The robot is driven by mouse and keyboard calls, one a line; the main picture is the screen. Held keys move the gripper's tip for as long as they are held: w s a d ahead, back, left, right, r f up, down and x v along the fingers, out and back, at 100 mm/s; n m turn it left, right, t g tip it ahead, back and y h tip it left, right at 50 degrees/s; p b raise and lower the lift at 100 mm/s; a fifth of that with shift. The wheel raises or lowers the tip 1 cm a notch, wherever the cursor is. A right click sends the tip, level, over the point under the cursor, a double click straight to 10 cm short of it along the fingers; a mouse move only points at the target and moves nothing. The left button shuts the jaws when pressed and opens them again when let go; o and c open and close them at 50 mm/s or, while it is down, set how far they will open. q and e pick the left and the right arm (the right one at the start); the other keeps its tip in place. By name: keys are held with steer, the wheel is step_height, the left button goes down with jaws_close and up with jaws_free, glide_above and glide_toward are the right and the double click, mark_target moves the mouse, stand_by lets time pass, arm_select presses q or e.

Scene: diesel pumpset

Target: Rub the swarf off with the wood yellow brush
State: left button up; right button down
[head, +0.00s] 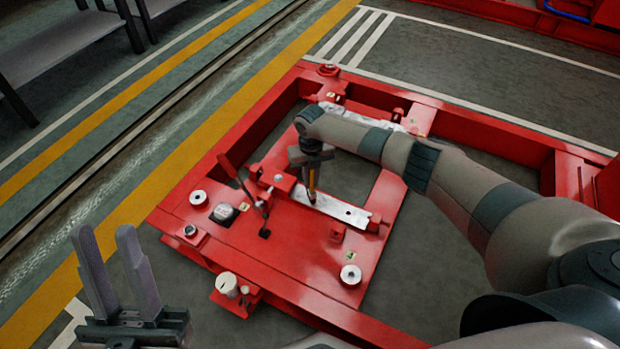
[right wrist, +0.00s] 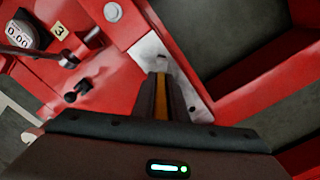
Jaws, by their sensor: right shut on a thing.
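My right gripper (head: 311,183) is shut on the brush (head: 312,192), which points down at a pale metal strip (head: 346,211) on the red frame. In the right wrist view the brush (right wrist: 161,100) shows as a yellow-brown length between the fingers, its tip over or on the strip (right wrist: 150,50); I cannot tell whether it touches. The strip has pale, uneven patches, but I cannot make out separate swarf. My left gripper (head: 104,235) is open and empty at the lower left, away from the frame.
The red frame (head: 250,300) lies on the grey floor. A red lever (head: 235,175), a dial gauge (head: 223,212) and a white cap (head: 227,284) stand up left of the strip. Another pale strip (head: 330,107) lies farther back, partly behind my right arm. Grey shelving (head: 65,45) stands upper left.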

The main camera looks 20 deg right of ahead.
steer(key=shift+s+d+r+p, duration=0.1)
steer(key=shift+s+d+p, duration=0.2)
steer(key=shift+p, duration=0.25)
steer(key=shift+s, duration=0.1)
steer(key=shift+d, duration=0.1)
steer(key=shift+s+d+p, duration=0.3)
steer(key=shift+s+p, duration=0.05)
steer(key=shift+p, duration=0.05)
stand_by(0.4)
steer(key=shift+s+d+p, duration=0.3)
steer(key=shift+s+p, duration=0.1)
steer(key=shift+s, duration=0.05)
steer(key=shift+s+d, duration=0.1)
steer(key=shift+d, duration=0.05)
